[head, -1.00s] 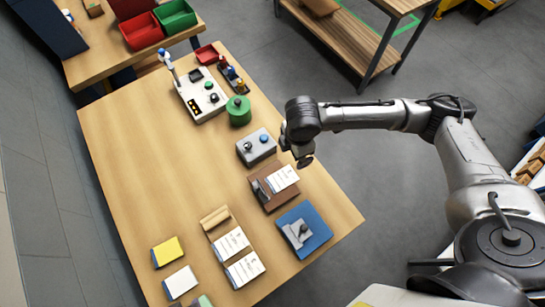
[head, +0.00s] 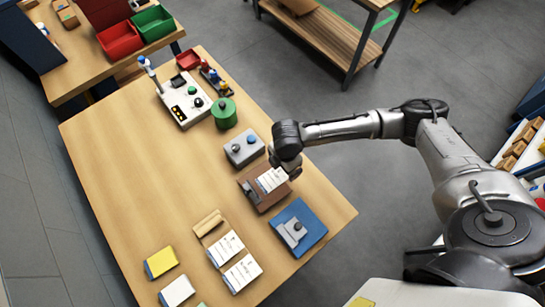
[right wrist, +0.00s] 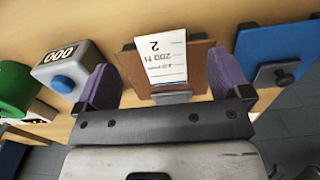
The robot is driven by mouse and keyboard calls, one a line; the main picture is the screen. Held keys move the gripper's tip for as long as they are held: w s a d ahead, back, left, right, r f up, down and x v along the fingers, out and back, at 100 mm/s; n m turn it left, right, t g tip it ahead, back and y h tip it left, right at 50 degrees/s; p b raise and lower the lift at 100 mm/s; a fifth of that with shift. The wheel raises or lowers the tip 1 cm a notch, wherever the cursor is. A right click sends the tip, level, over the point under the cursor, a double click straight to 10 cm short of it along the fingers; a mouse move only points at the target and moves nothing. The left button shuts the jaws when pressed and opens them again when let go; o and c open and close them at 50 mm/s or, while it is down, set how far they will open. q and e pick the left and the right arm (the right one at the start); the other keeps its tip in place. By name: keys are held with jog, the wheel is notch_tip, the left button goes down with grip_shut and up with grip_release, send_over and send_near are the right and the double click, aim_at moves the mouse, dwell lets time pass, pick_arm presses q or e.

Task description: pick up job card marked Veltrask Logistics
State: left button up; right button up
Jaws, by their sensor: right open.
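A white printed card (head: 271,179) lies on a brown clipboard (head: 263,205) near the right edge of the table. In the right wrist view the card (right wrist: 162,58) shows upside down with a large "2" and smaller print; I cannot read a company name. Two more white cards (head: 226,247) (head: 243,273) lie by a wooden holder (head: 208,222), their print too small to read. My right gripper (right wrist: 161,62) is open, its purple-grey fingers either side of the clipboard's card in that view, touching nothing I can make out. My left gripper is not in view.
A grey counter box (right wrist: 68,72) with a blue button and a blue board (head: 300,228) with a grey clamp flank the clipboard. A green cylinder (head: 224,112) and a control box (head: 185,103) stand farther back. Yellow and white pads (head: 161,261) (head: 177,291) lie front left. The table's left half is clear.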

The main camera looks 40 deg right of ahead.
aim_at(272, 179)
jog(key=shift+f, duration=2.3)
jog(key=shift+c, duration=0.3)
jog(key=c, duration=0.9)
jog(key=shift+c, duration=0.2)
